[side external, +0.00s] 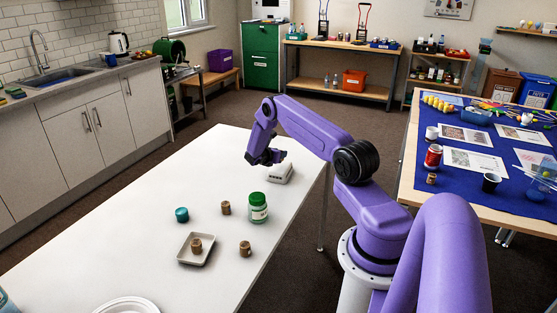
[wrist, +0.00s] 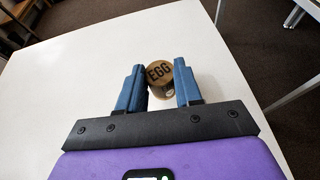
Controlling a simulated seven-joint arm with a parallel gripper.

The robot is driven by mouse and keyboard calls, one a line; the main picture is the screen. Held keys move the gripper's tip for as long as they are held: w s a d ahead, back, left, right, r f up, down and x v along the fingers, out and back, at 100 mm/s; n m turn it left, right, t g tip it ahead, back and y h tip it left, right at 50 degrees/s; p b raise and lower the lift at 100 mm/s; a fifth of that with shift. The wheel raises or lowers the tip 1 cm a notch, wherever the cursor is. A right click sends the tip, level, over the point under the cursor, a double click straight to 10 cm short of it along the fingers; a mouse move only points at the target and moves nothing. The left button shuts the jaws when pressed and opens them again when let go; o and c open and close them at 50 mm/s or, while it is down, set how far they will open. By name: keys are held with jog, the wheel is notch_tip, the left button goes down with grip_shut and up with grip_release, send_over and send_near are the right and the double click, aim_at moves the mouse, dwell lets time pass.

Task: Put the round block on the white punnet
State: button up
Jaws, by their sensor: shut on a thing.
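My gripper (side external: 266,157) is at the far end of the white table, low and beside a small white box-like container (side external: 279,173), which looks like the white punnet. In the wrist view, my gripper (wrist: 161,88) has its blue fingers closed on the sides of a round brown block (wrist: 159,73) with "EGG" on its top. The held block is hidden or too small to tell in the side view. The container is not clearly visible in the wrist view, so I cannot tell whether the block touches it.
Two similar pieces (side external: 225,208) (side external: 245,248), a teal lid-like item (side external: 182,214) and a green-capped jar (side external: 257,207) stand nearby. A white plate (side external: 127,306) is at the near edge.

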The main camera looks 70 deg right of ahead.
jog(key=shift+f, duration=1.3)
jog(key=shift+f, duration=0.1)
jog(key=o, duration=1)
